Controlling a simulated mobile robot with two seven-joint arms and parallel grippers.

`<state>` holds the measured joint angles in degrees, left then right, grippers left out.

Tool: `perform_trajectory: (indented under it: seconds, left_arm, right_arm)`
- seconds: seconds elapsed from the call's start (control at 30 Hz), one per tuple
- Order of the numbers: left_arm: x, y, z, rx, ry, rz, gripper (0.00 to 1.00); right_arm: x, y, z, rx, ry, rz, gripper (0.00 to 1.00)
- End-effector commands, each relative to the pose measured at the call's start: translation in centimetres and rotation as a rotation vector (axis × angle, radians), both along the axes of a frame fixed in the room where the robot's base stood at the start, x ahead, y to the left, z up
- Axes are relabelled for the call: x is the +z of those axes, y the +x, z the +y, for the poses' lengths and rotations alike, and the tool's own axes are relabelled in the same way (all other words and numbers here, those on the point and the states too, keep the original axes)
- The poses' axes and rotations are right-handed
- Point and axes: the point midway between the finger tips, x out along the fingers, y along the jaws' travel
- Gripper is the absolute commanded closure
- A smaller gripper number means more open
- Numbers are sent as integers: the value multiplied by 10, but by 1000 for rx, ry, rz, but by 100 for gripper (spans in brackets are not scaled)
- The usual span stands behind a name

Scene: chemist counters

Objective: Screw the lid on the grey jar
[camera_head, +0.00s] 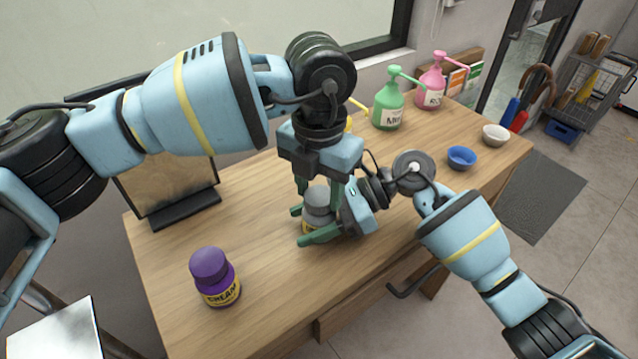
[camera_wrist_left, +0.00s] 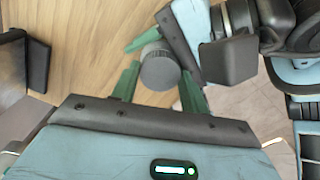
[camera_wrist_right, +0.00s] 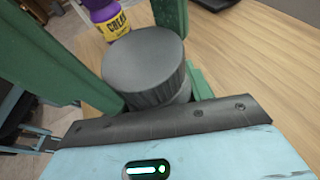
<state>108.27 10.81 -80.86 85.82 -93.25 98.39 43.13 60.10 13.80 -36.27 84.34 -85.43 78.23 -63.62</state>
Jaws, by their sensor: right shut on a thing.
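The lid (camera_wrist_right: 145,65) fills the middle of the right wrist view. My right gripper (camera_head: 306,227) comes from the right, low down, and is shut on the jar's body. My left gripper (camera_head: 319,190) points down from above, open, with a finger on either side of the lid (camera_wrist_left: 160,67).
A purple cream jar (camera_head: 216,277) stands front left. A green pump bottle (camera_head: 389,106), a pink pump bottle (camera_head: 431,82), a blue bowl (camera_head: 461,158) and a white bowl (camera_head: 495,135) stand at the far right. A framed panel (camera_head: 168,187) stands at the back left.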

Motion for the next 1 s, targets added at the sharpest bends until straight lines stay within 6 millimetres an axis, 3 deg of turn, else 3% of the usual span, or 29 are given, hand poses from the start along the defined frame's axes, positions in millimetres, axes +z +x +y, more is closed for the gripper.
perform_trajectory:
  seconds: [0.03, 0.2, 0.37, 1.0]
  left_arm:
    - [0, 0, 0, 0, 0, 0, 62]
    - [0, 0, 0, 0, 0, 0, 84]
    - [0, 0, 0, -44, 1, -1, 85]
    - [-1, 1, 0, -980, 1, 0, 85]
  right_arm:
    - [0, 0, 0, 0, 0, -1, 100]
    - [0, 0, 0, 0, 0, -1, 100]
    - [0, 0, 0, 0, 0, -1, 100]
    - [0, 0, 0, 0, 0, -1, 100]
